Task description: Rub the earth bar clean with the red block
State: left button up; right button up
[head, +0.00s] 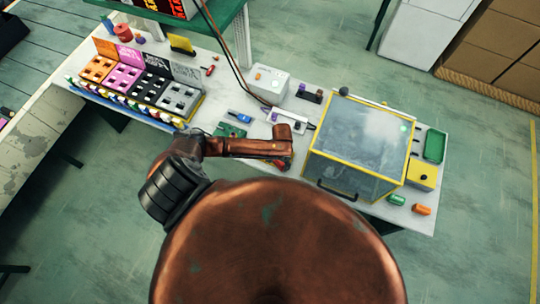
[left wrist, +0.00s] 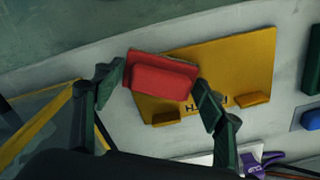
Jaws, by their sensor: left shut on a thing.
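In the left wrist view my left gripper (left wrist: 160,88) is shut on the red block (left wrist: 162,78), one dark green finger at each side. The block is over a yellow plate (left wrist: 235,62) with two small yellow blocks on its lower edge and partly hidden dark lettering. I cannot tell whether the block touches the plate. No separate earth bar can be made out; the red block covers part of the plate. In the head view my left arm reaches over the bench and hides most of the gripper. My right gripper is not in view.
A glass box with a yellow frame (head: 318,148) stands right of my left arm. A blue device (head: 239,116), a white box (head: 268,82) and a purple-tipped part (head: 299,127) are nearby. Coloured card racks (head: 150,88) fill the bench's left end.

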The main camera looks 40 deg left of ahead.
pick_arm(q)
jog(key=shift+f, duration=0.1)
jog(key=shift+w+d+f+b, duration=0.15)
jog(key=shift+w+d, duration=0.1)
jog(key=shift+w, duration=0.5)
jog(key=shift+w+d+b, duration=0.15)
jog(key=shift+w+d, duration=0.1)
jog(key=shift+w, duration=0.45)
jog(key=shift+s+a+p, duration=0.2)
jog(key=shift+s+p, duration=0.35)
jog(key=shift+p, duration=0.1)
jog(key=shift+s+a+p, duration=0.25)
jog(key=shift+s+p, duration=0.55)
jog(key=shift+s, duration=0.2)
jog(key=shift+f, duration=0.1)
